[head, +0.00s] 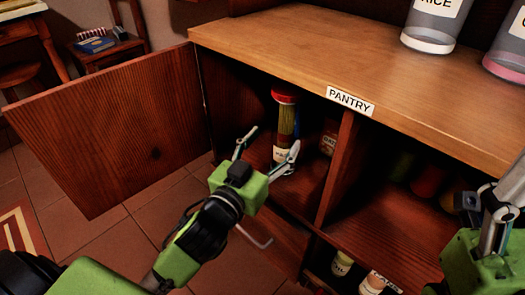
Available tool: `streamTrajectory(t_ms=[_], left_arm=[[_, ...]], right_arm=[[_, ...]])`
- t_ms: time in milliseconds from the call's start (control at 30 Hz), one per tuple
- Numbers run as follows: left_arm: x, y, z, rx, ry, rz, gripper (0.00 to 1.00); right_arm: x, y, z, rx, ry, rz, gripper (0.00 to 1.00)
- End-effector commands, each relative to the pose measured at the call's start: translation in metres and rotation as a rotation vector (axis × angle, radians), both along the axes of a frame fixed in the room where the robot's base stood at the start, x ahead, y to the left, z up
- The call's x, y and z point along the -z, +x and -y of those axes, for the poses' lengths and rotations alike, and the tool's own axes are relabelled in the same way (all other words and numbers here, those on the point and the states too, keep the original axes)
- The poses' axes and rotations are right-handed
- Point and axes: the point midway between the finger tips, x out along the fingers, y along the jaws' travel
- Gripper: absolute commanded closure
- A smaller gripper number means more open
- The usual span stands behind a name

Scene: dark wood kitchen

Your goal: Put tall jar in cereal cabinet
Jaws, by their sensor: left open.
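A tall jar (283,125) with a red lid and yellowish contents stands upright inside the left compartment of the cabinet (333,185) labelled PANTRY. My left gripper (268,143) is open in front of this compartment, with its fingers spread toward the jar. The right finger overlaps the jar's lower part in the picture; I cannot tell whether it touches. My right gripper (498,200) is partly in view at the right edge, and its fingers are not clear.
The cabinet door (110,130) stands open to the left. Dim items sit in the right compartment, and small jars (341,264) on a lower shelf. A RICE container (432,25) stands on the countertop (340,45).

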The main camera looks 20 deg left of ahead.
Motion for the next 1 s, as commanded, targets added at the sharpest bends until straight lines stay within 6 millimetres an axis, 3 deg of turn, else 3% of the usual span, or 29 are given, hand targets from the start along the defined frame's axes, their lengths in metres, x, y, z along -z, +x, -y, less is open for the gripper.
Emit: streamTrajectory(t_ms=[100,400,867,1000], left_arm=[[0.0,-0.021,-0.002,-0.001,-0.002,-0.004,0.37],[0.0,-0.046,-0.004,-0.001,-0.001,-0.002,0.37],[-0.002,-0.049,-0.003,0.005,-0.001,0.006,0.37],[-0.025,-0.05,0.018,0.076,-0.011,0.088,0.37]], right_arm=[[0.001,0.0,0.001,-0.001,0.002,-0.012,0.28],[0.006,-0.001,0.002,-0.002,0.002,-0.04,0.28],[0.009,0.0,0.001,-0.003,-0.004,-0.05,0.28],[0.005,0.0,0.001,-0.003,-0.004,-0.047,0.28]])
